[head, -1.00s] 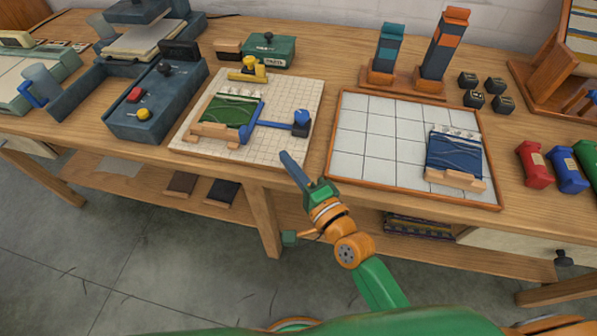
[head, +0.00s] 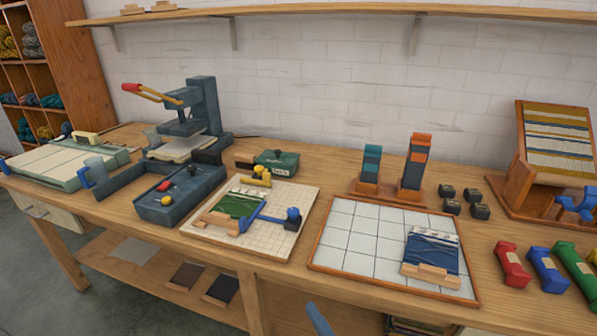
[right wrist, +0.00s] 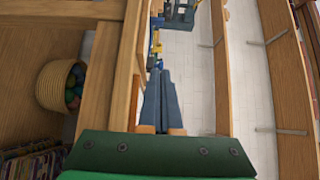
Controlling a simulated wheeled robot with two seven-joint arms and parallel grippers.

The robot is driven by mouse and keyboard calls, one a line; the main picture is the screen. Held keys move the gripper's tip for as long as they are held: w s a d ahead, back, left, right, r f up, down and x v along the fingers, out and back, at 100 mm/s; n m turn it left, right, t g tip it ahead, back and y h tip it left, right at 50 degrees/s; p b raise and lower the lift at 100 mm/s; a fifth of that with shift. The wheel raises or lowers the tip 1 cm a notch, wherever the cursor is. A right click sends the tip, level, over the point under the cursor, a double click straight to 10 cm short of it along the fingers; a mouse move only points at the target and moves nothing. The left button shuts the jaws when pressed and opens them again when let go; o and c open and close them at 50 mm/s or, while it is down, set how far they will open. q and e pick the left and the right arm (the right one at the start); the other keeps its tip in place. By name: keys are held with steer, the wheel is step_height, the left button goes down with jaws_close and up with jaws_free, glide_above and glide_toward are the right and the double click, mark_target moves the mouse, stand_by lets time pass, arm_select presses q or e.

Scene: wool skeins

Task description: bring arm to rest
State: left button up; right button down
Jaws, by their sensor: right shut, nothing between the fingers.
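My right gripper (head: 318,318) shows only as a blue-grey finger tip at the bottom edge of the head view, in front of the bench's front edge. In the right wrist view its two fingers (right wrist: 163,98) lie together, shut with nothing between them. The rest of the right arm is out of the head view. My left gripper is in neither view.
The wooden bench carries a white-tiled tray (head: 335,240) with a blue woven piece (head: 432,250), and a gridded board (head: 285,235) with a green piece (head: 236,204). A press (head: 203,108) stands behind. A basket (right wrist: 62,86) shows in the wrist view.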

steer(key=s+d+f+n+g+h+p, duration=0.1)
steer(key=s+d+f+n+g+h, duration=0.2)
steer(key=f, duration=0.9)
steer(key=s+d+f+n+g+h+p, duration=0.15)
steer(key=s+d+f+n+g, duration=0.25)
steer(key=f, duration=0.8)
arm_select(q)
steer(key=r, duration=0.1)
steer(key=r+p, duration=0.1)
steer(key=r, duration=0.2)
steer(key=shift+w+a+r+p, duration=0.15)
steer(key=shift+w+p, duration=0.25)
arm_select(e)
steer(key=s+d+f+n+g+h, duration=0.1)
steer(key=s+f, duration=0.3)
steer(key=s, duration=0.4)
steer(key=s+d+f+n+g+h, duration=0.1)
steer(key=s+d+f+n+g, duration=0.3)
steer(key=s, duration=0.4)
steer(key=s+d+f+n+g+h, duration=0.1)
steer(key=s+d+f+n+g, duration=0.2)
steer(key=s, duration=0.5)
steer(key=shift+d+f+h, duration=0.2)
steer(key=shift+f+h, duration=0.15)
steer(key=shift+f, duration=0.25)
